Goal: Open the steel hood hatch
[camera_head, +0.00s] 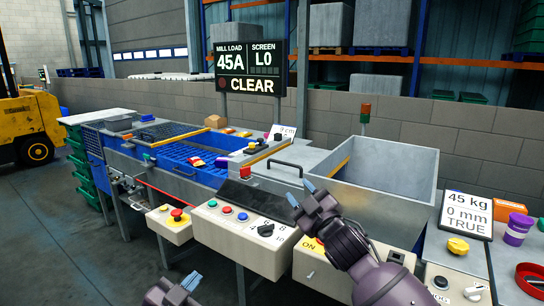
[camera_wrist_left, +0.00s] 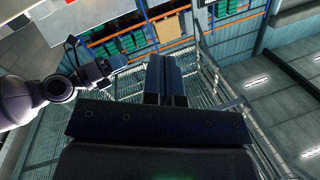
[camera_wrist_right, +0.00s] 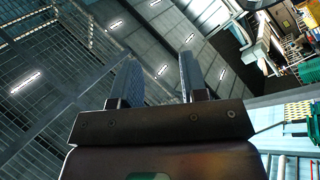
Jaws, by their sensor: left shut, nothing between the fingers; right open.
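A grey steel panel with a black bar handle (camera_head: 285,166) lies between the blue conveyor bed and an open steel bin; it looks like the hood hatch (camera_head: 291,158), and it appears closed. My right gripper (camera_head: 301,193) is open and empty, in front of and below the handle in the picture, apart from it as far as I can tell. Its two spread fingers show in the right wrist view (camera_wrist_right: 160,80). My left gripper (camera_head: 187,282) is low at the bottom edge, far from the panel. In the left wrist view its fingers (camera_wrist_left: 165,75) are together with nothing between them.
The open steel bin (camera_head: 385,190) stands right of the panel. Control boxes with buttons (camera_head: 244,222) line the front. A blue sorting bed (camera_head: 180,158) holds small packages at left. A display sign (camera_head: 250,68) reads CLEAR. A small screen (camera_head: 466,214) stands at right. Open floor lies at lower left.

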